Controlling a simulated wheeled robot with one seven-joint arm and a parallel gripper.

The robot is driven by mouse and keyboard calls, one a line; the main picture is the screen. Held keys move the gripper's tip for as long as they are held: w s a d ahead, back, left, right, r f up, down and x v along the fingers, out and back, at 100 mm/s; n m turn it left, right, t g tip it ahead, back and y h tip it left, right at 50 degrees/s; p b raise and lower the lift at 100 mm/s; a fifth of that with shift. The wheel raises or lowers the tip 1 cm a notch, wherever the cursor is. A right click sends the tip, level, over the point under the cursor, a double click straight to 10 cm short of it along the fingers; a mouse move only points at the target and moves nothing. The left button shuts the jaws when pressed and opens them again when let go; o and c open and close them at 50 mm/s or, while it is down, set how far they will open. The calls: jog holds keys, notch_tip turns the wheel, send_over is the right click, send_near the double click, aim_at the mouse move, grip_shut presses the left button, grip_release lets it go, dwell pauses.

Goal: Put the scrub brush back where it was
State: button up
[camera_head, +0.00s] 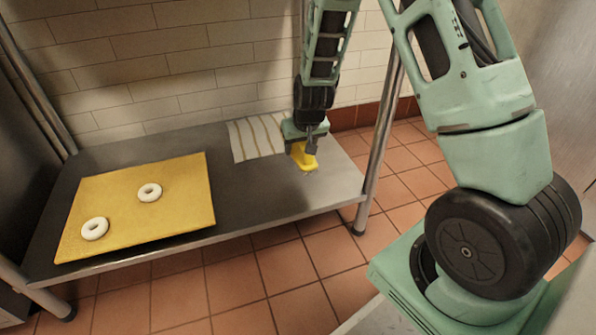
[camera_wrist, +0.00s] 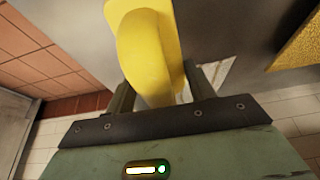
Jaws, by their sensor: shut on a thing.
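The scrub brush is a yellow thing (camera_head: 304,157) in my gripper (camera_head: 309,143), at the right end of the low metal shelf in the head view. In the wrist view the brush (camera_wrist: 150,45) runs between the two dark fingers of my gripper (camera_wrist: 155,85), which are shut on it. Its lower end in the head view is over or on the shelf's right part; I cannot tell whether it touches. Its bristles are not clearly seen. A striped cloth (camera_head: 256,138) lies just left of my gripper.
The metal shelf (camera_head: 240,190) has bare room in its middle. A yellow board (camera_head: 180,210) at its left holds two white rings, like bagels (camera_head: 149,193) (camera_head: 95,228). A metal leg (camera_head: 380,135) stands right of my gripper. A tiled wall (camera_head: 140,80) is behind.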

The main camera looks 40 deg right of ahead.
notch_tip(320, 180, down, 7)
jog(key=b, duration=0.4)
jog(key=shift+f+b, duration=0.15)
jog(key=shift+b, duration=0.15)
jog(key=o, duration=0.9)
